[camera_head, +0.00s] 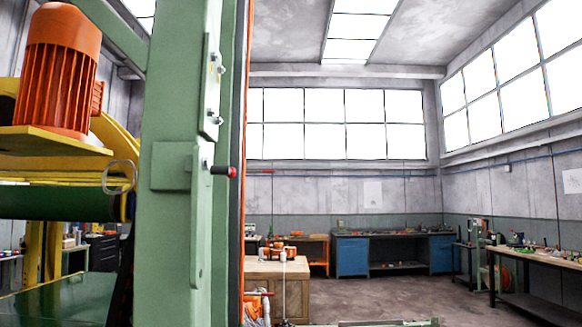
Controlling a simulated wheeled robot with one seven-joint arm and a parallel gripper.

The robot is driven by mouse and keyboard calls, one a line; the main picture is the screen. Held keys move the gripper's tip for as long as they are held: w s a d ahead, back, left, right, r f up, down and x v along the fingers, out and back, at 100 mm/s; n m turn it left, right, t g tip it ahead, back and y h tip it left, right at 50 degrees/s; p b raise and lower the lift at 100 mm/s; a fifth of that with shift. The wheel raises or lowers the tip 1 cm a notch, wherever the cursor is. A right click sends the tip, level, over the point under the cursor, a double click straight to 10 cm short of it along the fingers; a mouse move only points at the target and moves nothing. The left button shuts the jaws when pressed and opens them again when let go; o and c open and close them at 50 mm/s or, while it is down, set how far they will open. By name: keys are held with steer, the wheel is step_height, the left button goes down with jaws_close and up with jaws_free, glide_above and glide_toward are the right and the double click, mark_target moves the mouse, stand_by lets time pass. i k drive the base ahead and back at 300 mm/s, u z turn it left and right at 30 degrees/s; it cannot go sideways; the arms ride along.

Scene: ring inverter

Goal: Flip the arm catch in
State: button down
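A green machine column (172,240) stands upright at left of centre, close to me. A short dark pin with a red end (226,171) sticks out to the right from a small bracket on the column. It may be the arm catch, but I cannot tell for sure. A long green plate (197,235) hangs down below the bracket. Another green plate with bolts (211,90) sits higher on the column. My gripper is not in view.
An orange motor (62,75) sits on a yellow plate at the left, with a green roller (60,200) below. A wooden cabinet (285,285) stands behind the column. Blue-doored benches (352,256) line the back wall. The floor at centre right (400,295) is clear.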

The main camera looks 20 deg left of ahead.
mark_target(215, 170)
steer(key=u, duration=0.5)
steer(key=i, duration=0.95)
steer(key=u, duration=0.8)
